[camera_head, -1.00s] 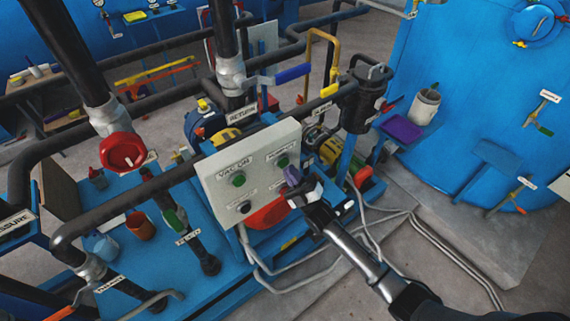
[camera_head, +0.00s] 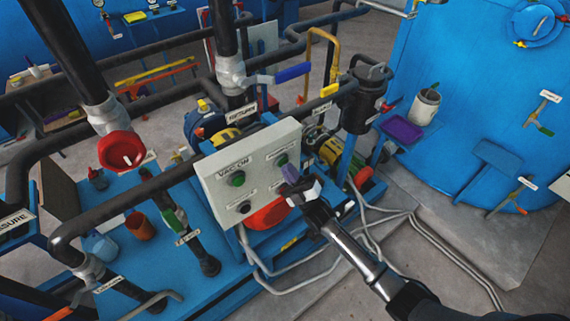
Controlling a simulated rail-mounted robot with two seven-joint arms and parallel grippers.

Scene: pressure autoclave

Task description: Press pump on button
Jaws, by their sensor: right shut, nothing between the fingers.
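A pale control panel (camera_head: 222,192) stands in the middle of the view. It has a green button (camera_head: 237,179) under a label reading VAC ON, a second green button (camera_head: 281,160) at its upper right and a black button (camera_head: 244,207) at its lower left. My right gripper (camera_head: 289,177) is shut and empty, at the panel's lower right, just below the upper right green button. It hides the panel's lower right part. I cannot tell whether its fingertips touch the panel. My left gripper is not in view.
A red valve wheel (camera_head: 122,151) and black pipes (camera_head: 130,208) are left of the panel. A black filter housing (camera_head: 362,100) and a large blue vessel (camera_head: 480,90) are to the right. White hoses (camera_head: 300,268) run on the floor below.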

